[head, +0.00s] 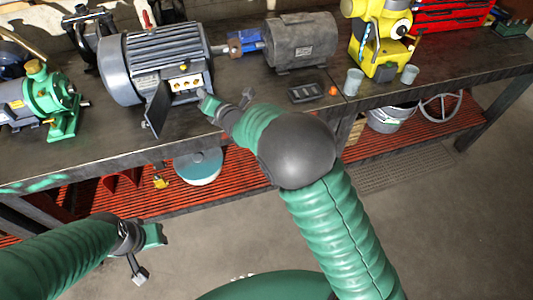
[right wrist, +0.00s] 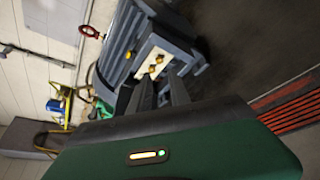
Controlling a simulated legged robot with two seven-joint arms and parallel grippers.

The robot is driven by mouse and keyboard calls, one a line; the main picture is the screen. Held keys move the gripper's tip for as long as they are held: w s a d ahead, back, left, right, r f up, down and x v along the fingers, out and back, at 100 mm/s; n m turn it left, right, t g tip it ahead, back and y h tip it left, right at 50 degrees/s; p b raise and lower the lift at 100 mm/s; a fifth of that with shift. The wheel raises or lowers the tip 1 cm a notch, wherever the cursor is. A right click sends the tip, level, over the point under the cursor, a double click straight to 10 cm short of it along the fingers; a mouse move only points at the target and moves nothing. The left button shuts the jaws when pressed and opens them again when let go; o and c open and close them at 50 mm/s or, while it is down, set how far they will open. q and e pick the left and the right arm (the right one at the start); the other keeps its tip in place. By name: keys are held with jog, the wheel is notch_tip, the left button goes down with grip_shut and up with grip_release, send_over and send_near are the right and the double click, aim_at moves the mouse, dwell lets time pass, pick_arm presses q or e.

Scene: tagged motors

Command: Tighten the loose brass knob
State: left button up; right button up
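A grey finned motor (head: 150,50) stands on the workbench at the left. Its side box has a pale panel (head: 185,82) with small brass knobs (head: 184,83). Two brass knobs also show in the right wrist view (right wrist: 153,69), just beyond my fingertips. I cannot tell which knob is loose. My right gripper (head: 226,97) is in front of the motor's right side, open and empty, apart from the knobs. Its two dark fingers point at the panel in the right wrist view (right wrist: 162,85). My left gripper (head: 148,254) is open and empty, low in front of the bench.
A dark flap (head: 158,108) stands out below the panel, left of my right gripper. A green pump (head: 52,97) is at the left, a dark grey motor (head: 301,42) and a yellow machine (head: 378,35) to the right. A small black tray (head: 307,92) lies on the bench.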

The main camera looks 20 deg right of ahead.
jog(key=v, duration=0.8)
jog(key=s+d+f+m+g+h+b, duration=0.3)
jog(key=s+d+f+m, duration=0.7)
jog(key=m, duration=0.6)
notch_tip(320, 180, down, 3)
jog(key=s+g+b, duration=0.1)
jog(key=g, duration=0.1)
jog(key=shift+s+d+g+b, duration=0.2)
jog(key=shift+d+g+b, duration=0.1)
jog(key=shift+r, duration=0.15)
